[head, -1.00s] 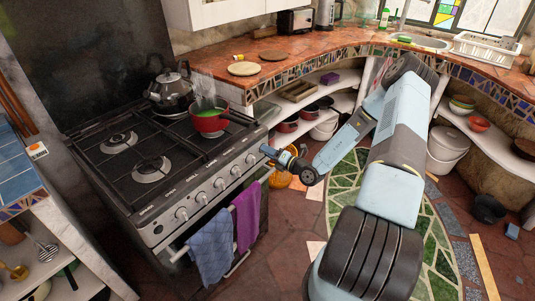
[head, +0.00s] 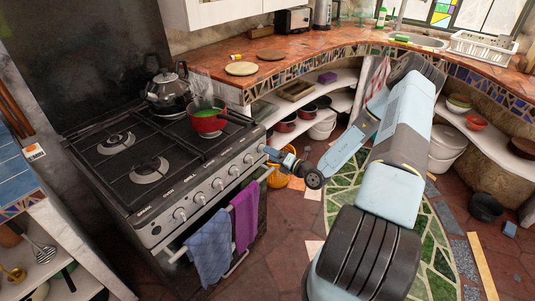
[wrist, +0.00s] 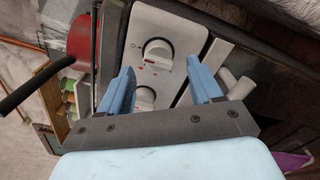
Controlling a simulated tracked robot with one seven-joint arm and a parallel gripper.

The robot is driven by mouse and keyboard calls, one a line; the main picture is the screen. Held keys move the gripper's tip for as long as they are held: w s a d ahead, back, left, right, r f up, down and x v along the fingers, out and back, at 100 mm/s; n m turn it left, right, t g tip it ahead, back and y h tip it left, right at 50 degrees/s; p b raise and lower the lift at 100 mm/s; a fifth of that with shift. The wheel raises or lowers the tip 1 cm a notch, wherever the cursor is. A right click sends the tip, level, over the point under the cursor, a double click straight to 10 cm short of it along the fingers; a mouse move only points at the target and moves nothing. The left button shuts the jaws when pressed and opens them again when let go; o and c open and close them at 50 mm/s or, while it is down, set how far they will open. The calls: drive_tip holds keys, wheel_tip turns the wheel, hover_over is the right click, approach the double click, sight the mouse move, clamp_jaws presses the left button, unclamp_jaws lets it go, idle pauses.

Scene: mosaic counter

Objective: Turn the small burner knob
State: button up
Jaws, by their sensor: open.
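The stove's front panel carries a row of round white-and-silver knobs, among them one at the middle (head: 218,184) in the head view. In the wrist view, one white knob (wrist: 157,52) lies ahead of the gap between my fingers, with small red marks on the panel beside it. In the head view my gripper (head: 269,154) is at the panel's right end. I cannot tell which knob belongs to the small burner, or whether a finger touches one.
Blue (head: 209,245) and purple (head: 245,215) towels hang from the front rail. Floor right of the stove is partly open.

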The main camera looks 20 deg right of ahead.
drive_tip(key=v, duration=1.1)
drive_tip(key=shift+w, duration=0.1)
drive_tip(key=s+a+r+n+g, duration=0.3)
drive_tip(key=a+r+n+g, duration=0.15)
drive_tip(key=r+n, duration=0.35)
drive_tip(key=s+a+r+n+g, duration=0.3)
drive_tip(key=r+n+g, duration=0.2)
drive_tip(key=r+n, duration=0.3)
drive_tip(key=s+a+r+n+g, duration=0.3)
drive_tip(key=a+r+n+g, duration=0.15)
drive_tip(key=r+n, duration=0.35)
drive_tip(key=s+d+r+n+t+h, duration=0.1)
drive_tip(key=s+r+n+t+h, duration=0.1)
drive_tip(key=s+r+n+h, duration=0.3)
drive_tip(key=s+d+r+n+t+h, duration=0.2)
drive_tip(key=s+r+n+h, duration=0.3)
drive_tip(key=s+r+n, duration=0.7)
wheel_tip(320, 180, up, 3)
drive_tip(key=shift+d+t+h, duration=0.15)
drive_tip(key=shift+t+h, duration=0.15)
drive_tip(key=shift+t, duration=0.2)
